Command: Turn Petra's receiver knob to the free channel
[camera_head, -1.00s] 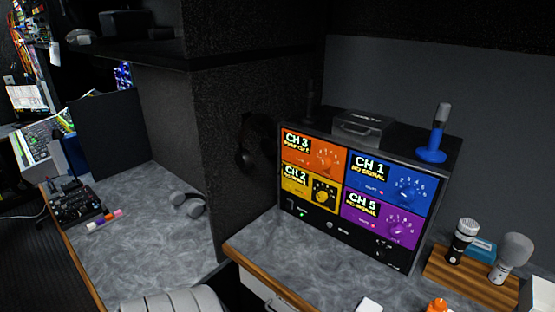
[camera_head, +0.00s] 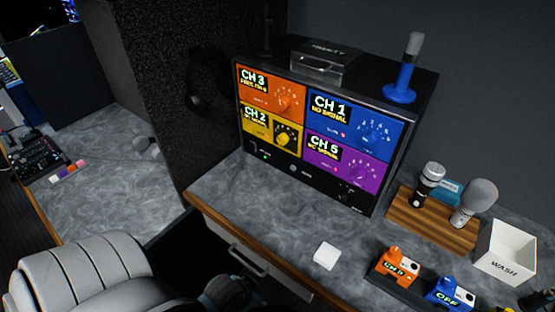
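A black receiver unit (camera_head: 315,135) stands on the counter with four coloured panels. The orange panel at top left reads CH 3, and its second line is too small to read surely; it has an orange knob (camera_head: 285,105). The blue panel reads CH 1, NO SIGNAL, with a blue knob (camera_head: 372,138). The yellow panel reads CH 2, with a yellow knob (camera_head: 285,138). The purple panel reads CH 5, with a purple knob (camera_head: 361,174). I cannot read whose name is on each panel. Neither of my grippers is clearly in view.
An orange pack (camera_head: 397,265) showing CH 3 and a blue pack (camera_head: 450,294) showing OFF stand in front. Two microphones stand on a wooden block (camera_head: 430,220). A white WASH box (camera_head: 507,252) is at right. Counter before the receiver is mostly clear.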

